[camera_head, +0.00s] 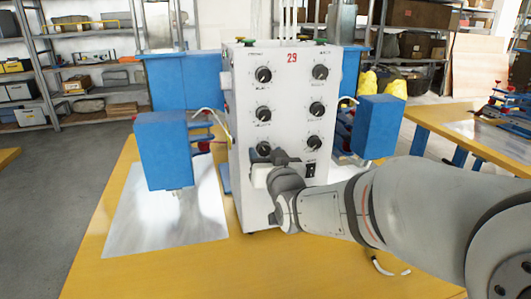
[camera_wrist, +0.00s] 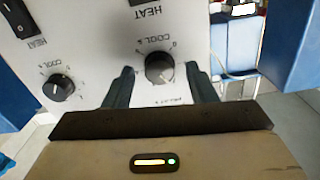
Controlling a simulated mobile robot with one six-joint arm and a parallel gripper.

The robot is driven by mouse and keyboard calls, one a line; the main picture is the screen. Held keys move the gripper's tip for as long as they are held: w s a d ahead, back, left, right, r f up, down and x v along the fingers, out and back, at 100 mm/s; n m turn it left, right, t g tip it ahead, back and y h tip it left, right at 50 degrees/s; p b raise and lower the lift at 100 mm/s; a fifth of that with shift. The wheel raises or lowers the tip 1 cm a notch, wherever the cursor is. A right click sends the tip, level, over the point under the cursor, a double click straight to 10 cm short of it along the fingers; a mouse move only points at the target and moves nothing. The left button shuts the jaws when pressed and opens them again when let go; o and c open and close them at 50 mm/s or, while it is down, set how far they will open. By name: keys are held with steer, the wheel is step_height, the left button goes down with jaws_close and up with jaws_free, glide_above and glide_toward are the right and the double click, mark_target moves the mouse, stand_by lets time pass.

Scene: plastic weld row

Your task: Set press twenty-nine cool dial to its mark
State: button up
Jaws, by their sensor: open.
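The white press control box (camera_head: 288,88) bears the red number 29 and several black dials in two columns. My gripper (camera_head: 276,158) is at the lowest left dial (camera_head: 263,148), partly covering it. In the wrist view my gripper (camera_wrist: 159,70) is open, one finger on each side of a black dial labelled COOL (camera_wrist: 160,68). The fingers look apart from the knob; its white pointer line points toward the bottom of that picture. A second COOL dial (camera_wrist: 58,88) is to its left. I cannot make out a target mark.
A black rocker switch (camera_head: 311,169) is below the lowest right dial (camera_head: 314,142). Blue press heads (camera_head: 164,150) and (camera_head: 377,127) flank the box. A metal plate (camera_head: 165,222) lies on the yellow table (camera_head: 250,265). A short cable lies near the front right.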

steer(key=shift+w, duration=0.1)
steer(key=shift+c, duration=0.3)
steer(key=c, duration=0.9)
steer(key=shift+a, duration=0.1)
steer(key=shift+r+n+b, duration=0.1)
steer(key=shift+n+b, duration=0.2)
steer(key=shift+b, duration=0.05)
